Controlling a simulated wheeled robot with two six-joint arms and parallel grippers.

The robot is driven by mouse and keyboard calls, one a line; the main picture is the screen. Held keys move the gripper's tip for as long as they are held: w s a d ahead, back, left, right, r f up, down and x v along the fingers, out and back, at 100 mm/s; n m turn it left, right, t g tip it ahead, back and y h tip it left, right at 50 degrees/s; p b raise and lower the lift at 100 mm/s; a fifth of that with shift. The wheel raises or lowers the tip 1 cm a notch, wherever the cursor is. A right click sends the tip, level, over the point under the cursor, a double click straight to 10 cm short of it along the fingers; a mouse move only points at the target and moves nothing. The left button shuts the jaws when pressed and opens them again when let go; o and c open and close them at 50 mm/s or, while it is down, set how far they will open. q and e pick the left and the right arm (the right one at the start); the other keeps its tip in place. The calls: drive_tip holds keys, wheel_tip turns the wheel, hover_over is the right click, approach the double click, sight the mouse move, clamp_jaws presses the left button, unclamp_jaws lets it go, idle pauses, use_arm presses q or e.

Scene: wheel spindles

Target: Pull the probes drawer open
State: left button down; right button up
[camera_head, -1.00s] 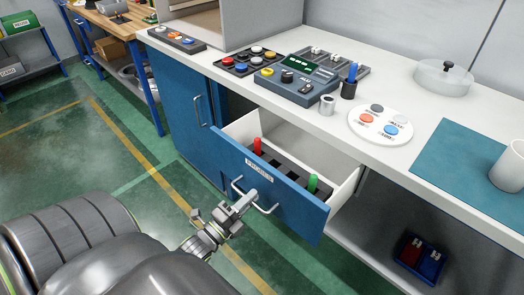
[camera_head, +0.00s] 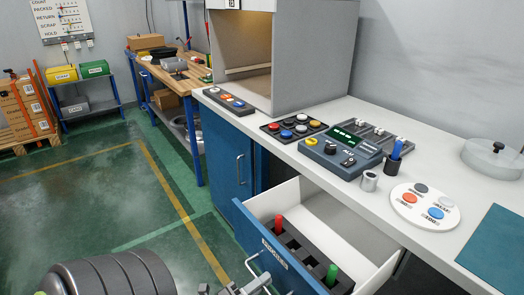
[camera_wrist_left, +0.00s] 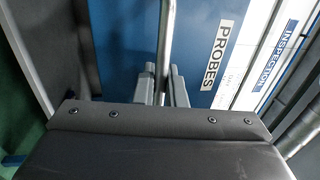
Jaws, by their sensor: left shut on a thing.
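The blue-fronted probes drawer (camera_head: 248,228) stands well out from the bench, with its white inside showing. A red probe (camera_head: 279,224) and a green probe (camera_head: 332,274) stand upright in its dark slotted insert (camera_head: 305,252). My left gripper (camera_head: 245,288) is at the drawer front, low in the head view and partly cut off. In the left wrist view its two fingers (camera_wrist_left: 164,86) are shut on the metal bar handle (camera_wrist_left: 166,40), beside the PROBES label (camera_wrist_left: 219,54). My right gripper is not in view.
A blue cabinet door (camera_head: 230,160) is left of the drawer. The white benchtop (camera_head: 345,112) carries a meter (camera_head: 340,152), a metal cup (camera_head: 369,181) and a round white tray (camera_head: 425,207). Open green floor (camera_head: 110,200) lies to the left.

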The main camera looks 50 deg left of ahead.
use_arm(q)
drive_tip(key=c, duration=1.6)
unclamp_jaws()
drive_tip(key=shift+c, duration=0.2)
